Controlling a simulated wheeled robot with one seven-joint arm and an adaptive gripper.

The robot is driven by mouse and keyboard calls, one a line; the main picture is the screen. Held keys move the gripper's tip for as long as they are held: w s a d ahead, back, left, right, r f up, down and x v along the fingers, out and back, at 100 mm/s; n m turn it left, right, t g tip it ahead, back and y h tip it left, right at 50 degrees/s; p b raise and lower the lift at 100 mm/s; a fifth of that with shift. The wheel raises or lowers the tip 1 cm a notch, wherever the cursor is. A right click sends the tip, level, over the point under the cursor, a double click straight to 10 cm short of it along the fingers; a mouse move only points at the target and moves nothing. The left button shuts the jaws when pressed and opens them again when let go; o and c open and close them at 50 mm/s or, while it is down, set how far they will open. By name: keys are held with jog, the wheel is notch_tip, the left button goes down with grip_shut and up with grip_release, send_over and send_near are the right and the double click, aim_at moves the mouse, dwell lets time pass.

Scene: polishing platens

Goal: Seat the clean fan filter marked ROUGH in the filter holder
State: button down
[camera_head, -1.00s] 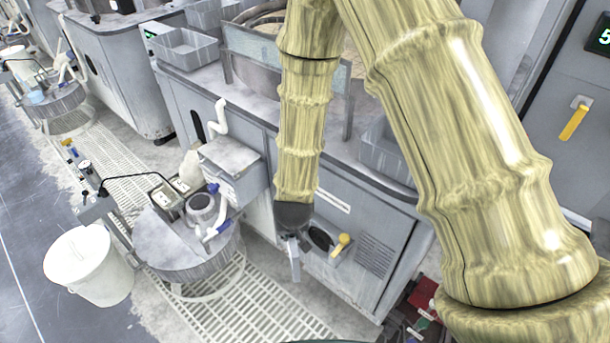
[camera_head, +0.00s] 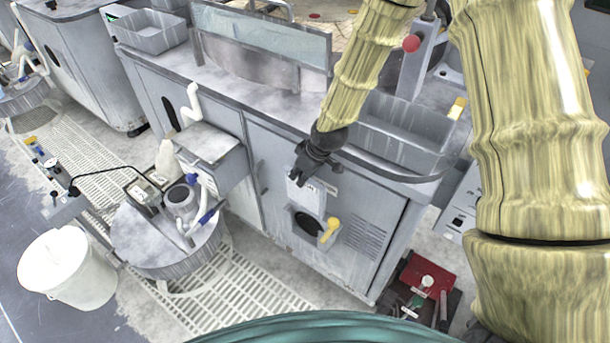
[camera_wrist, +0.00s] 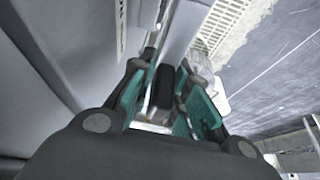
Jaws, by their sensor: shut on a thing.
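My gripper (camera_head: 305,178) is in front of the grey cabinet, just above a dark round opening (camera_head: 308,222) beside a yellow handle. It points down and left. In the wrist view my gripper (camera_wrist: 165,105) has its teal finger pads close together on a pale, flat thing (camera_wrist: 181,32), seen nearly edge-on; a dark rounded part shows between the pads. I take the pale thing to be the fan filter. In the head view a pale grey piece (camera_head: 304,197) shows under the fingers. No ROUGH mark is readable. I cannot tell which part is the filter holder.
A grey basin (camera_head: 400,128) is set in the cabinet top. A red box (camera_head: 427,275) sits at lower right. A splash screen (camera_head: 265,45) stands behind.

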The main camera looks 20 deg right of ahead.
jog(key=shift+w+d+f, duration=0.15)
jog(key=shift+w+d, duration=0.05)
jog(key=shift+d, duration=0.2)
jog(key=shift+s+d, duration=0.1)
